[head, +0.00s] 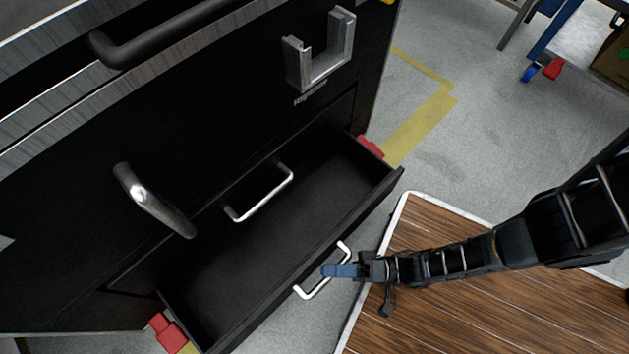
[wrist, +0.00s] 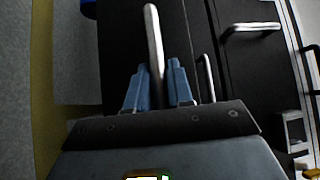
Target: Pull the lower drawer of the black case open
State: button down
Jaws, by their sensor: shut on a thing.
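The black case (head: 235,115) fills the left of the head view. Its lower drawer (head: 325,195) stands well out from the case and looks empty inside. The silver bar handle (head: 310,290) is on the drawer's front. My gripper (head: 332,270), with blue fingers, is shut on the middle of this handle. In the wrist view the handle (wrist: 153,35) runs between the two fingers (wrist: 160,80). The drawer front is mostly hidden in the head view, seen from above.
Another silver handle (head: 265,195) sits on the case face above the open drawer. Red feet (head: 168,332) are at the case's bottom corners. A wood-topped platform (head: 470,310) lies under my arm. Grey floor (head: 450,140) with yellow tape is clear behind.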

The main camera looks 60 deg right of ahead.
jog(key=shift+s+a, duration=0.2)
jog(key=shift+s, duration=0.5)
jog(key=shift+s+a, duration=0.2)
jog(key=shift+s, duration=0.45)
jog(key=shift+s+a, duration=0.2)
jog(key=shift+s, duration=0.5)
jog(key=c, duration=1.1)
grip_release()
jog(key=b+v, duration=0.1)
jog(key=v, duration=0.6)
jog(key=shift+s+d, duration=0.2)
jog(key=shift+s, duration=0.15)
